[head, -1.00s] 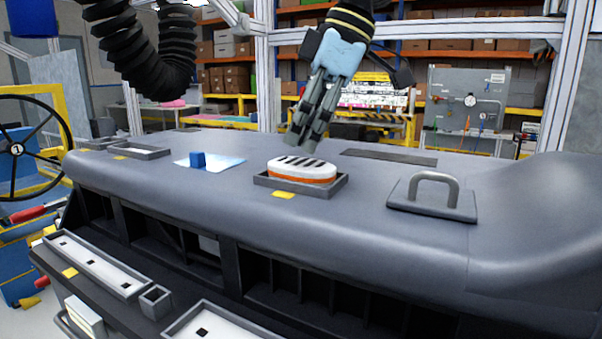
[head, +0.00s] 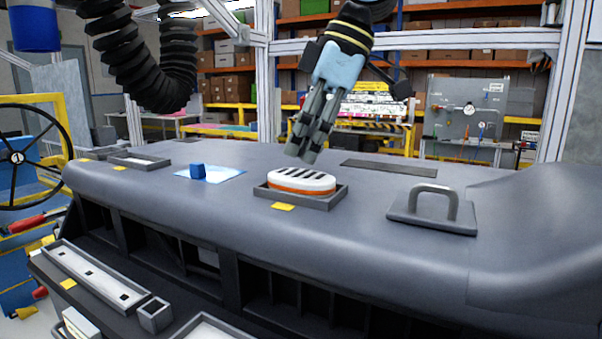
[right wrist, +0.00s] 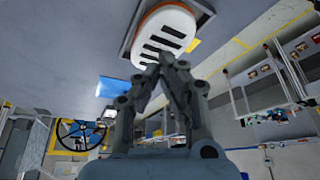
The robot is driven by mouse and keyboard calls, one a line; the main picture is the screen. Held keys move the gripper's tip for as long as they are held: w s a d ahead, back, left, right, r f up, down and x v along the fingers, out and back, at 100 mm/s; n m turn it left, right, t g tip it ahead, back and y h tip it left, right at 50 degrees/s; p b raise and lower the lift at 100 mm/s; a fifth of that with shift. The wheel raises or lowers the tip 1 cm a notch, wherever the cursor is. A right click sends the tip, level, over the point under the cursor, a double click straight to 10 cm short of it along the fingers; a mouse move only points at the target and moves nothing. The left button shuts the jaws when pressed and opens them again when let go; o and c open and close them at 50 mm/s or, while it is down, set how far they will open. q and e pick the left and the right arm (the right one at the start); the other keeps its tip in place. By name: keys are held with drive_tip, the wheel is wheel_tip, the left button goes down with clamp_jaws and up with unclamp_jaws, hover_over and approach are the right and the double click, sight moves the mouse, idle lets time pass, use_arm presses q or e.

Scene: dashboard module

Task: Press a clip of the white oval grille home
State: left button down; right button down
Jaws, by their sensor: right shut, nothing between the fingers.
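The white oval grille (head: 301,180) has dark slots and an orange band around its lower side. It sits in a shallow grey tray (head: 334,200) on the dashboard top. It also shows in the right wrist view (right wrist: 167,30), at the top. My right gripper (head: 302,158) is shut and empty, its fingers pointing down just above the grille's far side. In the right wrist view, the shut fingertips (right wrist: 167,60) overlap the grille's near end. I cannot tell whether they touch it. The clips cannot be made out. My left gripper is not in view.
A yellow patch (head: 283,207) lies in front of the tray. A grey plate with a raised handle (head: 436,206) is to the right.

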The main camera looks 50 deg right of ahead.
drive_tip(key=shift+s+f+b, duration=0.1)
drive_tip(key=shift+f+b, duration=1.3)
drive_tip(key=shift+b, duration=0.55)
idle(1.3)
idle(0.4)
drive_tip(key=shift+r+p, duration=1.9)
drive_tip(key=shift+r, duration=2.2)
drive_tip(key=shift+f, duration=0.15)
